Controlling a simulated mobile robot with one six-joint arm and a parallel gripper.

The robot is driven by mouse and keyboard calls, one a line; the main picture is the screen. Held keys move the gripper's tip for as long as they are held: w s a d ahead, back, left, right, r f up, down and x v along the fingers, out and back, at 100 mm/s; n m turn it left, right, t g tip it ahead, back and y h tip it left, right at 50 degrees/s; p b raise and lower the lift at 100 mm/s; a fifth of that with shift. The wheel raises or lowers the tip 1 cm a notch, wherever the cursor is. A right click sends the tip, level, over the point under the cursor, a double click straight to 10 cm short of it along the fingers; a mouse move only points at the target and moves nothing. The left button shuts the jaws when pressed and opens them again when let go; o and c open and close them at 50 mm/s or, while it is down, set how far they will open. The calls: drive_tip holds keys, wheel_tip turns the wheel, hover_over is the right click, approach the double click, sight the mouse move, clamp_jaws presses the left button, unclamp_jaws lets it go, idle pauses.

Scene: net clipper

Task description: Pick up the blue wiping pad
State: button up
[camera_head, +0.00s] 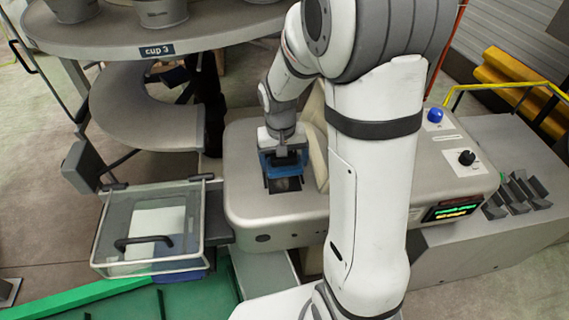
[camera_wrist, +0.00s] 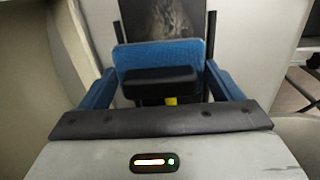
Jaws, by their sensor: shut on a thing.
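The blue wiping pad (camera_wrist: 135,57) shows in the wrist view as a textured blue face behind a black block with a small yellow part below it. My gripper (camera_wrist: 164,45) has its two fingers on either side of the pad and is shut on it. In the head view my gripper (camera_head: 284,163) points down over a dark rectangular opening (camera_head: 287,184) in the top of the grey machine. Blue shows at the gripper there, but I cannot tell pad from fingers. Whether the pad touches the machine top is unclear.
The grey machine (camera_head: 262,208) carries a blue knob (camera_head: 435,115), a black knob (camera_head: 466,157) and a lit display (camera_head: 455,208). A clear-lidded box (camera_head: 120,225) stands left. A round table (camera_head: 110,42) with cups is at the upper left. A beige upright part stands close right of my gripper.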

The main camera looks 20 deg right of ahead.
drive_tip(key=shift+r+b, duration=0.35)
drive_tip(key=shift+r, duration=4.7)
